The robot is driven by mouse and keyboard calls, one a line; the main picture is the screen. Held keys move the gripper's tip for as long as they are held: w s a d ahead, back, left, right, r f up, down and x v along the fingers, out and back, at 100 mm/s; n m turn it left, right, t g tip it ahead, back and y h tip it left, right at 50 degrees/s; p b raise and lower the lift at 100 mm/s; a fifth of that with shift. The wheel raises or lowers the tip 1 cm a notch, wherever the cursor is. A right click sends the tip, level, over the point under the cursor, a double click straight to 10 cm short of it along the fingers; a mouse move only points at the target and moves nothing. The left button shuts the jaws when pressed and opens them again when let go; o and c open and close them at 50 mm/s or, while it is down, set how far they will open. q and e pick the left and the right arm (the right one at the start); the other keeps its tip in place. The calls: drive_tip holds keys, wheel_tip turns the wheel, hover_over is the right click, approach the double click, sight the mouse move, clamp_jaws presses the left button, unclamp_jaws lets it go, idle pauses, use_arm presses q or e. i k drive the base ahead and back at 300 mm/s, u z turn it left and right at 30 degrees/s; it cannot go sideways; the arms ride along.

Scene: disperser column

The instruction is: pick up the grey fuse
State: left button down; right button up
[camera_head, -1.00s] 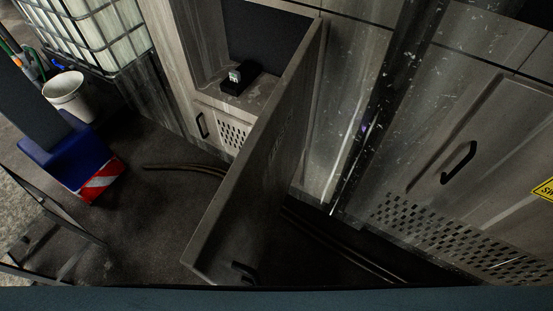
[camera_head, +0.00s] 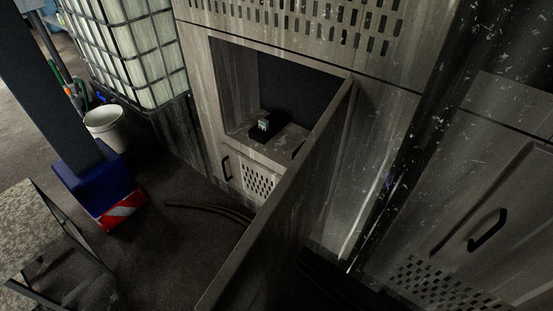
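A small grey-green block, which looks like the grey fuse (camera_head: 263,124), sits on a black holder (camera_head: 268,134) inside an open cabinet compartment (camera_head: 240,92). It is small and dark, so its details are hard to make out. The cabinet door (camera_head: 285,210) stands open and juts out toward me, to the right of the compartment. Neither of my grippers is in this view.
A closed cabinet door with a black handle (camera_head: 487,230) is at the right. A white bucket (camera_head: 105,128), a caged tank (camera_head: 130,50) and a blue post base (camera_head: 97,185) stand at the left. Curved dark hoses (camera_head: 205,207) lie on the floor.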

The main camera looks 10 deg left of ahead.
sight(264, 123)
drive_tip(key=k, duration=1.65)
drive_tip(key=u, duration=1.55)
drive_tip(key=i, duration=2.5)
drive_tip(key=z, duration=2)
drive_tip(key=i, duration=1.65)
